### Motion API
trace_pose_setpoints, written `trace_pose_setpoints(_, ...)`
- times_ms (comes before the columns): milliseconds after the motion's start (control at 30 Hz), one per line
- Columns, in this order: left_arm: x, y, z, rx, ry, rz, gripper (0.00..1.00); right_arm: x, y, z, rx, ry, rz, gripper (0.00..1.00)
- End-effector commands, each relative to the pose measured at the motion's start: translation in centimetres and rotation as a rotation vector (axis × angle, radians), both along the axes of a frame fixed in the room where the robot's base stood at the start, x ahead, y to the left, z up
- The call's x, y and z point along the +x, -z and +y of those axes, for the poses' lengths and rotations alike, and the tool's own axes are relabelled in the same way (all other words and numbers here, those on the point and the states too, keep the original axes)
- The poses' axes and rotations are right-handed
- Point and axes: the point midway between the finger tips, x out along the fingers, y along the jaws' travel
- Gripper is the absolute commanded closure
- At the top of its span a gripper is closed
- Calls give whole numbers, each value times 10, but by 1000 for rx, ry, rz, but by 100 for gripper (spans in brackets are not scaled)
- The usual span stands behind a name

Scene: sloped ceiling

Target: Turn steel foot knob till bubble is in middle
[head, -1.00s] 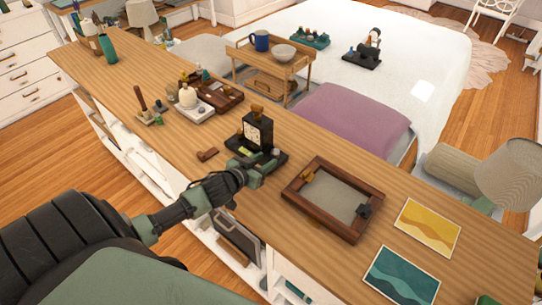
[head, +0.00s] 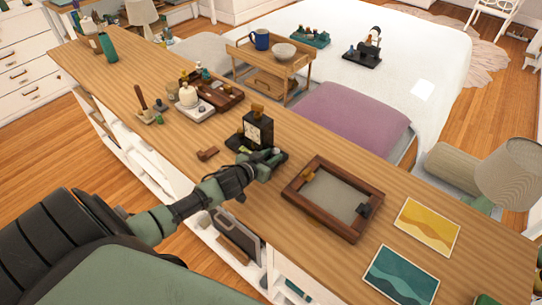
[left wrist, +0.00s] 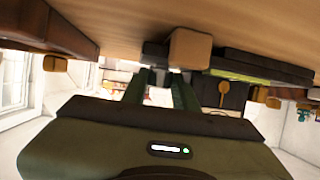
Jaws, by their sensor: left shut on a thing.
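A small black clock-like instrument (head: 257,130) with a pale dial and a brass top stands on a dark base on the long wooden counter. My left gripper (head: 272,158) is at the base's near right corner, shut on a small grey knob there that its fingers largely hide. In the left wrist view the green fingers (left wrist: 160,78) point at the base's edge. A yellow-green vial strip (left wrist: 235,75) shows along the dark base. In the head view the arm partly covers the vial, and I cannot make out the bubble. My right gripper is not in view.
A brown wooden frame (head: 293,205) lies close to the right of the gripper. A small brown block (head: 207,154) lies left of the instrument. Two coloured cards (head: 427,227) lie farther right. A tray with a white bell-shaped thing (head: 188,96) stands farther left.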

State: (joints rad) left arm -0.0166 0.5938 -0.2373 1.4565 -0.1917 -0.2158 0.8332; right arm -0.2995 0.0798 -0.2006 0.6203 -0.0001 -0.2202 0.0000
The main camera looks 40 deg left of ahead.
Motion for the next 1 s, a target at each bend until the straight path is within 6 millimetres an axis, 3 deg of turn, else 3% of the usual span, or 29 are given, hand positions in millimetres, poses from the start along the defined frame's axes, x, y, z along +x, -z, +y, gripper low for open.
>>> trace_pose_setpoints(533, 3, -1, -9, -7, -255, -8, 100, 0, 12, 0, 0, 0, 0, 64)
trace_pose_setpoints(1000, 2, -2, -7, 1, -291, -4, 100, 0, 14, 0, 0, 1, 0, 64)
